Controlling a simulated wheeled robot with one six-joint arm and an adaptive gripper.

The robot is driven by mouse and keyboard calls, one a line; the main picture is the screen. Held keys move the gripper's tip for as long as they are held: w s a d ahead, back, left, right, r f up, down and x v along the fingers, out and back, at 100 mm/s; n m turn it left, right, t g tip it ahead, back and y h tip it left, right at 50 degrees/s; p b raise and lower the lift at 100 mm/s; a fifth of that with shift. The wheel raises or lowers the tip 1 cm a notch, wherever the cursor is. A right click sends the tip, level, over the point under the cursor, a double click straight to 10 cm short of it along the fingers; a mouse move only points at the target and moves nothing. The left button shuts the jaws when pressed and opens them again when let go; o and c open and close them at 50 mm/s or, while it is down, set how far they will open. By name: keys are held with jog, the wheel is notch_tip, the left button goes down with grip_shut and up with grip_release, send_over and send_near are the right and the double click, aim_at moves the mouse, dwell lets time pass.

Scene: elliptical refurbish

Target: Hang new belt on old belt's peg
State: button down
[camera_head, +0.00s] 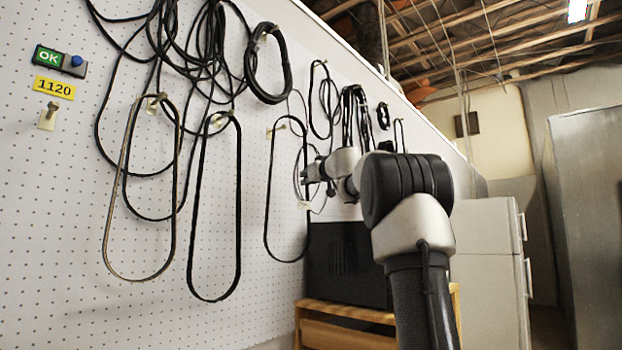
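Several belts hang as long loops on the white pegboard. A brownish, worn-looking belt (106,222) hangs from a peg (153,104). A black belt (239,200) hangs from the peg to its right (217,122). A thinner black belt (267,210) hangs from a third peg (277,129). An empty peg (47,118) sits at the left under a yellow 1120 label (54,88). No label says which belt is new or old. My gripper (306,176) is small in the picture, just right of the third belt; its fingers are too unclear to tell their state.
Tangled black cables (205,50) and a coiled hose (285,60) hang above the belts. A black box (340,262) on a wooden stand (330,330) and a white cabinet (488,270) stand at the right.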

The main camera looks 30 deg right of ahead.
jog(key=w+a+f, duration=0.2)
jog(key=w, duration=0.3)
jog(key=shift+w, duration=0.4)
dwell(0.3)
jog(key=shift+a+f, duration=0.1)
jog(key=shift+f, duration=0.05)
dwell(0.4)
jog(key=c, duration=1.6)
grip_release()
jog(key=shift+o, duration=0.2)
jog(key=s, duration=1.2)
jog(key=shift+a, duration=0.2)
